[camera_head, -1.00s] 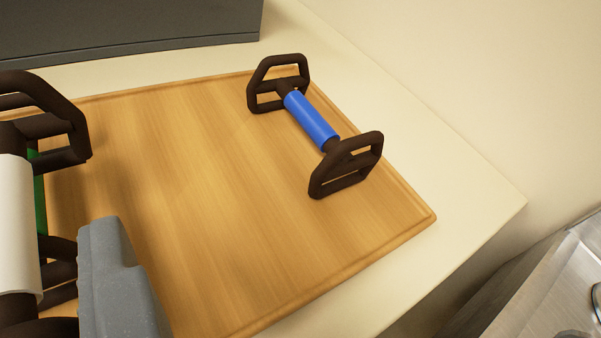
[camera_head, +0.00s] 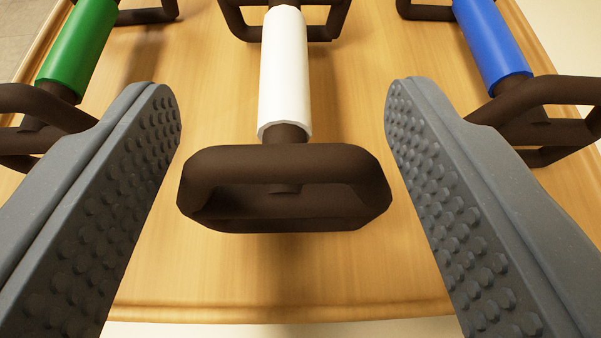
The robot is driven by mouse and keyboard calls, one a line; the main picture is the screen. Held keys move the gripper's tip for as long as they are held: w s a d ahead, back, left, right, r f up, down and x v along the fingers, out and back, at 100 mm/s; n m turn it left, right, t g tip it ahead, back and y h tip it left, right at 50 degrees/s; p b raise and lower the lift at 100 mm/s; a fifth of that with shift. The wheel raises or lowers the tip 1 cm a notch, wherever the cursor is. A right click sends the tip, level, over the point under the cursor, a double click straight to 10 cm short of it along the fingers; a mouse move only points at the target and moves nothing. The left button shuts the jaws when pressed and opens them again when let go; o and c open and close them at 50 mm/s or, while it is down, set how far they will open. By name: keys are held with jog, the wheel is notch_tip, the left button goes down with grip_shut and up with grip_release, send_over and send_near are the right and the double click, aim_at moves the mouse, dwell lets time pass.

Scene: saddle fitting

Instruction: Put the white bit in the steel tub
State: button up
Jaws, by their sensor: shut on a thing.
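The white bit (camera_head: 285,75) has a white sleeve on a dark brown bar with brown loop-shaped cheeks at both ends. It lies lengthwise in the middle of the view, its near cheek (camera_head: 284,188) between the two grey studded fingers. My gripper (camera_head: 282,95) is spread wide and shut on the white bit at this cheek; thin gaps seem to show beside it, so the contact is hard to see. The bit is over the wooden board; whether it touches it I cannot tell. The steel tub is not in view.
A green bit (camera_head: 78,42) lies left of the white one and a blue bit (camera_head: 491,42) lies right, both close to the fingers. The wooden board (camera_head: 280,275) has a raised near edge, with a pale counter beyond it.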

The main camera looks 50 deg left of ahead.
jog(key=shift+f, duration=0.2)
jog(key=o, duration=1.1)
jog(key=shift+r, duration=0.1)
jog(key=shift+s+d+r, duration=0.1)
jog(key=shift+s+d, duration=0.05)
jog(key=shift+d, duration=0.1)
jog(key=shift+p+v, duration=0.8)
jog(key=shift+v, duration=4.95)
